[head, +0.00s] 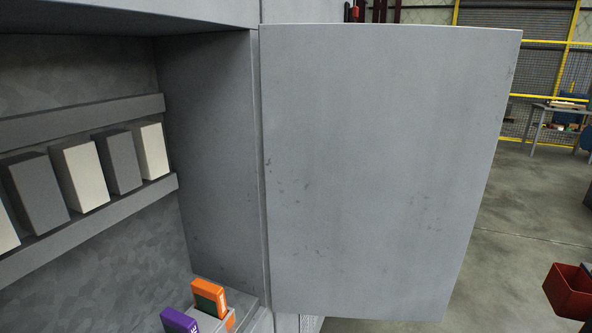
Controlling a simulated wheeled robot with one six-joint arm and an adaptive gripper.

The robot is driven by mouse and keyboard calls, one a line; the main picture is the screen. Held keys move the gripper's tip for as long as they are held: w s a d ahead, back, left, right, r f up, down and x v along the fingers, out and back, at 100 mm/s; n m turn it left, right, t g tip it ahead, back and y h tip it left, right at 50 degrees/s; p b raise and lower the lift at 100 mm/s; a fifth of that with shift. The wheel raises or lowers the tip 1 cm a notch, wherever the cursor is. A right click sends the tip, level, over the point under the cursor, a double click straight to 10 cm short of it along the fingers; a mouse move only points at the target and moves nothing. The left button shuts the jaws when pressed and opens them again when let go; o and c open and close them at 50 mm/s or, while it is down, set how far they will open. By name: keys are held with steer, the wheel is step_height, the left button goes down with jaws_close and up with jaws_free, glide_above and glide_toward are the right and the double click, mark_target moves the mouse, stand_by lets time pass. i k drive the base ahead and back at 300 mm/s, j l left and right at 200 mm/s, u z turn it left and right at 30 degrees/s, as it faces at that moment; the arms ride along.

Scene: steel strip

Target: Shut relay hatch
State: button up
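The relay hatch (380,165) is a flat grey metal door on the right side of the cabinet opening. It stands swung open, and its broad face fills the middle of the head view. Its left edge meets the cabinet's side wall (215,150). Inside the cabinet, several white and dark grey relay blocks (80,176) sit in a row between two grey rails. My gripper is not in view, so its place relative to the hatch cannot be told.
An orange and green box (209,297) and a purple one (178,321) stand low in the cabinet opening. A red bin (571,291) is at the lower right. Bare concrete floor (520,215) lies right of the hatch. A table (560,112) and yellow-framed fence stand behind.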

mark_target(380, 141)
steer(key=u, duration=4.85)
steer(key=k+l+u, duration=0.15)
steer(key=k, duration=0.5)
steer(key=k+l+u, duration=0.2)
steer(key=k, duration=0.5)
steer(key=k+z, duration=0.45)
steer(key=k, duration=1.25)
steer(key=k+l+u, duration=0.15)
steer(key=k+u, duration=0.2)
steer(key=k, duration=0.2)
steer(key=k+u, duration=0.35)
steer(key=k, duration=0.2)
steer(key=k+j+u, duration=0.15)
steer(key=k+u, duration=0.2)
steer(key=k, duration=0.25)
steer(key=k+z, duration=0.2)
steer(key=z, duration=0.2)
steer(key=k+l+z, duration=0.1)
steer(key=z, duration=0.3)
steer(key=k+l+z, duration=0.15)
steer(key=z, duration=0.6)
steer(key=k+l, duration=0.05)
